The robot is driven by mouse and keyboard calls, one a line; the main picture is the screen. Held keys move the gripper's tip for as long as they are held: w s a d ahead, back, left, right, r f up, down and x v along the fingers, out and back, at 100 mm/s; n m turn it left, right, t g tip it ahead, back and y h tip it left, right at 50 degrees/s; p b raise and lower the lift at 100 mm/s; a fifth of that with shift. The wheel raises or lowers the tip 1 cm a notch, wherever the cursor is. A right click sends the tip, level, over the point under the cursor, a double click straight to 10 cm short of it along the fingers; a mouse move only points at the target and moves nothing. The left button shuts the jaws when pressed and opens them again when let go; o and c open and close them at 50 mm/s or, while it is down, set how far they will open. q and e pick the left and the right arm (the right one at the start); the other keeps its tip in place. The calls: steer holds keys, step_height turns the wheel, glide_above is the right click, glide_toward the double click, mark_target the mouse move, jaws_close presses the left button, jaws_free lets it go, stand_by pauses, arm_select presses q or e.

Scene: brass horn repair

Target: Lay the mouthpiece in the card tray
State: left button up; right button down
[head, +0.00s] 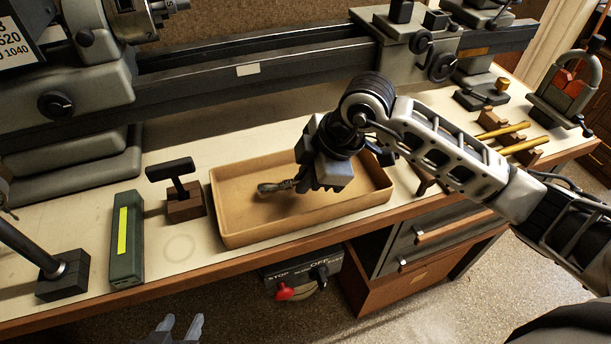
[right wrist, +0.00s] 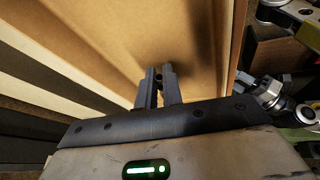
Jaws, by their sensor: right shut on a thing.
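The card tray (head: 235,228) is a shallow tan box on the bench, and its floor also shows in the right wrist view (right wrist: 150,30). My right gripper (head: 286,186) is over the tray, pointing down and left, shut on the small grey metal mouthpiece (head: 265,188). The mouthpiece sticks out to the left of the fingertips, over the tray; whether it touches the floor I cannot tell. In the right wrist view the fingers (right wrist: 158,76) are close together and largely hide what they hold. My left gripper (head: 181,328) is open and empty at the bottom edge, in front of the bench.
Left of the tray stand a dark T-shaped tool on a wooden block (head: 185,206) and a green box (head: 126,240). A lathe (head: 260,75) runs along the back. Brass-coloured rods (head: 508,138) lie on the right. The tray's left part is clear.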

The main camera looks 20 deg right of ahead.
steer(key=shift+f, duration=0.2)
steer(key=c, duration=1.5)
jaws_free()
steer(key=shift+f, duration=0.1)
steer(key=shift+c, duration=0.2)
steer(key=shift+r, duration=0.3)
steer(key=v, duration=1.1)
steer(key=shift+r, duration=0.3)
steer(key=shift+s+d, duration=0.1)
steer(key=shift+d, duration=0.05)
